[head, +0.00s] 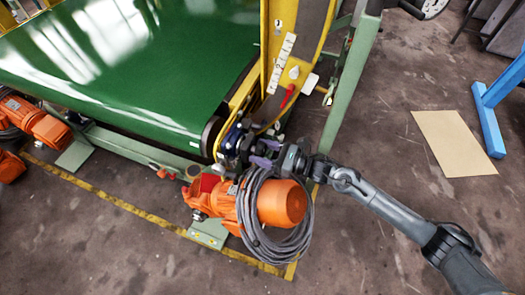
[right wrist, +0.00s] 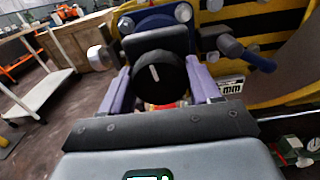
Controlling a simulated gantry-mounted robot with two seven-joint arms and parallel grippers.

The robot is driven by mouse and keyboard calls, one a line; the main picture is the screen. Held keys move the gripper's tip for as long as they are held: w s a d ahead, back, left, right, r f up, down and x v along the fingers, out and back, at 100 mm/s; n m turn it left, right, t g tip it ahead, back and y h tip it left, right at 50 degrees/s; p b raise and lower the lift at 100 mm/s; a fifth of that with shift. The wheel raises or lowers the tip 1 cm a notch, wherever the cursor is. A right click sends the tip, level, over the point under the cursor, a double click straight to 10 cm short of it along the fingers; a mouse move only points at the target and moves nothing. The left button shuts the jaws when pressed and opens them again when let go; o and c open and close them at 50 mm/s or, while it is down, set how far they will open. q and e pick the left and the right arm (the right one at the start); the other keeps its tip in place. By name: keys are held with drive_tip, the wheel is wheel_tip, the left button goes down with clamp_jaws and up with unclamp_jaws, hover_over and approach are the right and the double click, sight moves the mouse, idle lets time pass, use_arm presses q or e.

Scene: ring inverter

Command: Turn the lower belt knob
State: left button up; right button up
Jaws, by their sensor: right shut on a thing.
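A round black knob (right wrist: 158,75) with a white pointer line sits in front of a dark square plate in the right wrist view. The pointer is close to upright, leaning slightly. My right gripper (head: 262,152) is at the end of the green belt conveyor (head: 130,70), just above the orange motor. Its two lavender fingers (right wrist: 160,82) are on either side of the knob and shut on it. The knob is hidden in the head view by the gripper and wrist. My left gripper is not in view.
The orange motor (head: 283,203) with a coiled grey cable (head: 250,215) lies close below my right wrist. A red lever (head: 288,96) and a green frame post (head: 350,85) stand nearby. A blue-grey handle (right wrist: 245,52) is right of the knob. Floor at right is open around a tan sheet (head: 453,143).

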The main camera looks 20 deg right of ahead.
drive_tip(key=m+p, duration=0.1)
drive_tip(key=m, duration=0.3)
drive_tip(key=shift+r+m, duration=0.1)
drive_tip(key=shift+m, duration=0.3)
drive_tip(key=m+p, duration=0.1)
drive_tip(key=m, duration=0.2)
drive_tip(key=shift+m+p, duration=0.3)
drive_tip(key=shift+p, duration=0.1)
drive_tip(key=m+p, duration=0.1)
drive_tip(key=m, duration=0.3)
drive_tip(key=shift+m+p, duration=0.3)
drive_tip(key=shift+p, duration=0.1)
drive_tip(key=m+p, duration=0.1)
drive_tip(key=m, duration=0.2)
drive_tip(key=shift+m, duration=0.3)
drive_tip(key=m+p, duration=0.2)
drive_tip(key=m, duration=0.2)
drive_tip(key=shift+m, duration=0.3)
drive_tip(key=m+p, duration=0.1)
drive_tip(key=m, duration=0.2)
drive_tip(key=shift+m, duration=0.3)
drive_tip(key=m+p, duration=0.2)
drive_tip(key=m, duration=0.2)
drive_tip(key=shift+m, duration=0.3)
drive_tip(key=shift+m+p, duration=0.65)
drive_tip(key=shift+m, duration=1.55)
